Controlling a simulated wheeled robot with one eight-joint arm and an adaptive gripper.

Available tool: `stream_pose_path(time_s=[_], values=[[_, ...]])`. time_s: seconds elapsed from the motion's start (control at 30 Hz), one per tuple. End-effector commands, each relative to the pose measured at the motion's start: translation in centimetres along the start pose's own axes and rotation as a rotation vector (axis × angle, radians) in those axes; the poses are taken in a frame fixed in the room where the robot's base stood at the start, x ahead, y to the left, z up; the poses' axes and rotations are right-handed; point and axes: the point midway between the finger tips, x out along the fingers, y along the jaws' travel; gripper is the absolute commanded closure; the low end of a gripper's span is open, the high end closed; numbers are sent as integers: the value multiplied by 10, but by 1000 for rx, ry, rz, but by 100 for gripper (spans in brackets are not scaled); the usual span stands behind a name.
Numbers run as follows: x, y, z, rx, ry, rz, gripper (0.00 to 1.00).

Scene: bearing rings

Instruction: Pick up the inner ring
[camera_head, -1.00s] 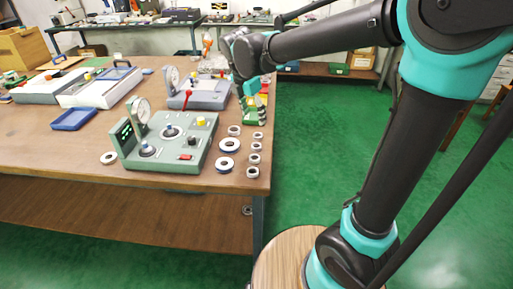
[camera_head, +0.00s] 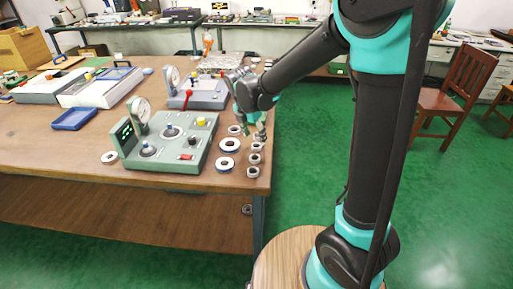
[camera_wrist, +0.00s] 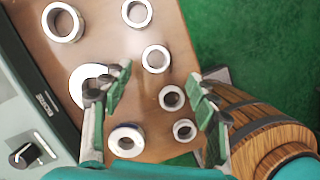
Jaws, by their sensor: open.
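Several small pale metal rings lie flat near the table's right edge; one (camera_head: 254,159) is in a column there. Two larger rings lie left of that column, one (camera_head: 230,144) behind the other (camera_head: 225,163). The frames do not show which ring is meant by the inner ring. My gripper (camera_head: 257,134) is above the rings at the table's right edge, pointing down. In the wrist view my gripper (camera_wrist: 160,74) is open and empty. Two small rings (camera_wrist: 156,58) (camera_wrist: 171,97) show between its fingers, below them. The left finger partly covers a larger white ring (camera_wrist: 82,80).
A green-grey gauge device (camera_head: 172,145) stands left of the rings, with another grey device (camera_head: 198,92) behind it. A blue tray (camera_head: 74,119) lies further left. The table edge drops to green floor on the right. A wooden chair (camera_head: 455,90) stands at the far right.

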Motion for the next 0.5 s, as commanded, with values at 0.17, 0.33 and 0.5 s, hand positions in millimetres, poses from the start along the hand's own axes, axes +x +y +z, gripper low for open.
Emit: stream_pose_path(time_s=[0.17,0.33,0.5], values=[[19,4,0,2,0,0,41],[42,6,1,2,0,0,41],[51,6,0,1,0,0,41]])
